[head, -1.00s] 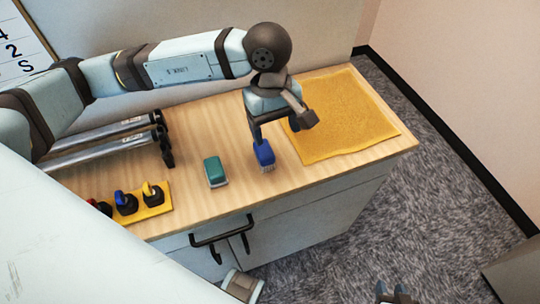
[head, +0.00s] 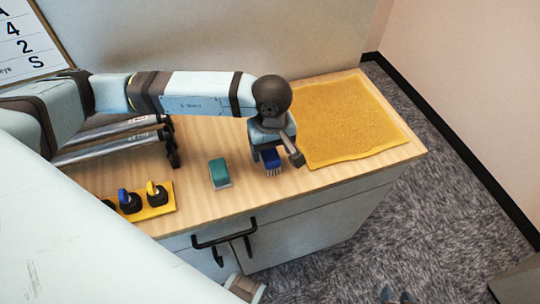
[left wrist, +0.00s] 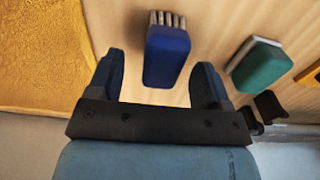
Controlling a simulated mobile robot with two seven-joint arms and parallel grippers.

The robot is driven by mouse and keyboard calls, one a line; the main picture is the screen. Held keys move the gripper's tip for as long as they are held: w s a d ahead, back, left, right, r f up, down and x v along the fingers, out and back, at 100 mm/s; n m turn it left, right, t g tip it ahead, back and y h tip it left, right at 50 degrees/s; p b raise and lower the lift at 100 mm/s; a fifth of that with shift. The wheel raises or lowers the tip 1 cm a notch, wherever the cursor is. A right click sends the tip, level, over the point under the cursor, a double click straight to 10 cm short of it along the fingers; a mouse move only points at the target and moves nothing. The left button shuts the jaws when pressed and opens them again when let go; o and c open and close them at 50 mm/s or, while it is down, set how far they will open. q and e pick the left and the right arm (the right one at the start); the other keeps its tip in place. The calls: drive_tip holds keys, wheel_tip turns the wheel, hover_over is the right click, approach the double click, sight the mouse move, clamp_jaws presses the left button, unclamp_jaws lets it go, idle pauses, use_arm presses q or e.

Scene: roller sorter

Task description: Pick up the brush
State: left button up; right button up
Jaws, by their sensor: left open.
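The brush is a blue block with pale bristles (head: 272,160) on the wooden counter, partly hidden by my left gripper in the head view. My left gripper (head: 268,157) is low over it, fingers pointing down. In the left wrist view, the brush (left wrist: 167,55) lies between and a little beyond the two open fingers of my left gripper (left wrist: 161,82). A gap shows on both sides of it.
A green block with a pale base (head: 219,172) stands left of the brush; it also shows in the wrist view (left wrist: 259,64). A yellow cloth (head: 350,120) lies at right. Rollers (head: 110,145) and a yellow holder (head: 157,208) with colored-top items are at left.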

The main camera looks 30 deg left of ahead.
sight(270, 152)
use_arm(q)
drive_tip(key=f, duration=0.3)
drive_tip(key=shift+s+a+f, duration=0.1)
drive_tip(key=shift+a+f, duration=0.1)
drive_tip(key=shift+f, duration=0.05)
drive_tip(key=c, duration=1)
drive_tip(key=shift+c, duration=0.2)
drive_tip(key=shift+r, duration=0.1)
wheel_tip(270, 152, up, 20)
drive_tip(key=shift+b, duration=0.3)
